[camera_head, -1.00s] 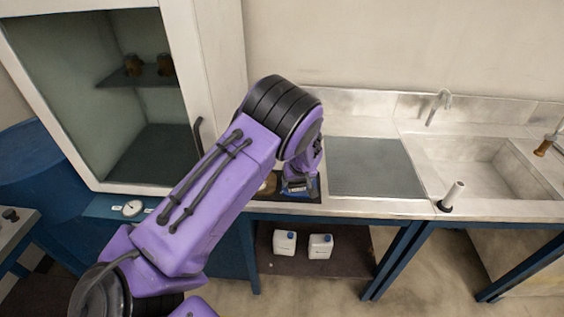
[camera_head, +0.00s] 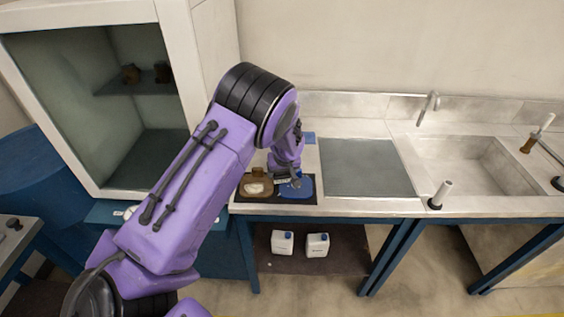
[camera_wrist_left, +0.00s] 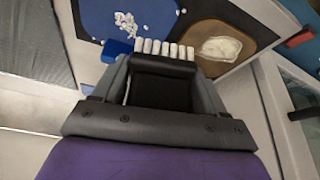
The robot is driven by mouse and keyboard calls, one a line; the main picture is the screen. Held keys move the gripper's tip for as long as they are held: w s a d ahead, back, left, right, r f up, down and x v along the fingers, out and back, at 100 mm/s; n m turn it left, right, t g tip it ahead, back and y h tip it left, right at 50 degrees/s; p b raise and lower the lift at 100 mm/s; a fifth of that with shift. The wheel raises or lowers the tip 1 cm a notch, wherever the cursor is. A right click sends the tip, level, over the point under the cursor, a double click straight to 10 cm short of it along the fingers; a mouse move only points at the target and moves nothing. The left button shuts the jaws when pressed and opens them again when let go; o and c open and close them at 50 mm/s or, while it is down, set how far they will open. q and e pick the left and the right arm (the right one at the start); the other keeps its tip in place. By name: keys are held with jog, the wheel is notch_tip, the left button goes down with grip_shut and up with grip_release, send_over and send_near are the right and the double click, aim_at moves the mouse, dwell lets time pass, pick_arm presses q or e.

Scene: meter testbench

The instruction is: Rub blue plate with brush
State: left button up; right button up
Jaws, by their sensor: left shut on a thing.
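The blue plate (camera_head: 301,189) lies on a dark mat at the front of the counter, with white crumbs on it. It also shows at the top of the left wrist view (camera_wrist_left: 152,12). My left gripper (camera_head: 287,180) points down over the mat near the blue plate's left side. The bristles look close to the mat, between the blue plate and a brown plate; contact cannot be told. My right gripper is not in view.
The brown plate (camera_head: 256,185) with a pale patch lies left of the blue one. A grey panel (camera_head: 366,168) and a sink (camera_head: 468,165) are to the right. An open cabinet (camera_head: 200,75) stands left.

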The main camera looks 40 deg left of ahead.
pick_arm(q)
jog(key=shift+r, duration=1.45)
jog(key=shift+a, duration=0.1)
